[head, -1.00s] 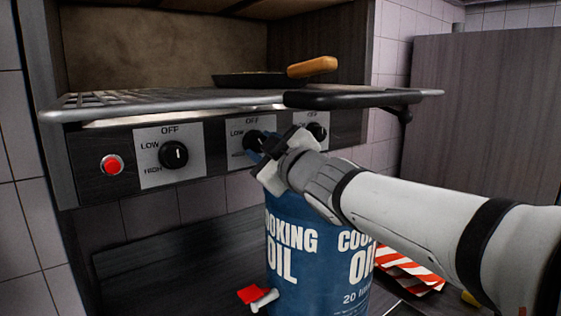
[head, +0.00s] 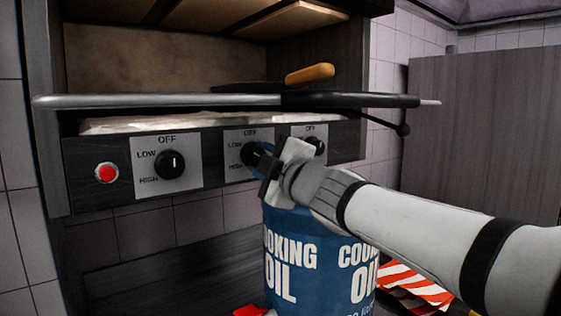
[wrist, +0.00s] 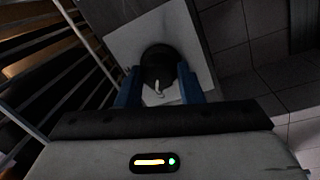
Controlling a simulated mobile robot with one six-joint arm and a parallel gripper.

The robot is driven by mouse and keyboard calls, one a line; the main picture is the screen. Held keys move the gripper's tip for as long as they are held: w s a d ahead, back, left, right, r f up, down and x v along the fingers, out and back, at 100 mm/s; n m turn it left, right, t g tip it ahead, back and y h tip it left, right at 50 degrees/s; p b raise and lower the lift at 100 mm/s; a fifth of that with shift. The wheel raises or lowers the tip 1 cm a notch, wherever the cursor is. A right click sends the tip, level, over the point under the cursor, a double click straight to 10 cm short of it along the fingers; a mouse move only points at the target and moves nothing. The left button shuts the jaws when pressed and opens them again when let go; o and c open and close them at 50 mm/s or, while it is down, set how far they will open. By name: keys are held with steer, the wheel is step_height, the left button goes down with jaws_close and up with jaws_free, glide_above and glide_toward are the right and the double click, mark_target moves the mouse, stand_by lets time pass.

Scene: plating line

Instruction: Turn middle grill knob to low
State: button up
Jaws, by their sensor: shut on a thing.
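A pale pointer mark shows on the knob's near edge there. Which label it points to cannot be told, as my gripper hides that side in the head view.
The right knob (head: 316,146) is close beside my gripper. A blue cooking oil drum (head: 300,262) stands below my gripper.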

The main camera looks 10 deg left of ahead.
steer(key=shift+r, duration=0.35)
steer(key=o, duration=0.8)
steer(key=shift+c, duration=0.2)
steer(key=shift+o, duration=1)
steer(key=shift+w+a+f, duration=0.1)
steer(key=shift+a+f, duration=0.1)
steer(key=shift+f, duration=0.05)
steer(key=v, duration=0.7)
steer(key=shift+s+d, duration=0.3)
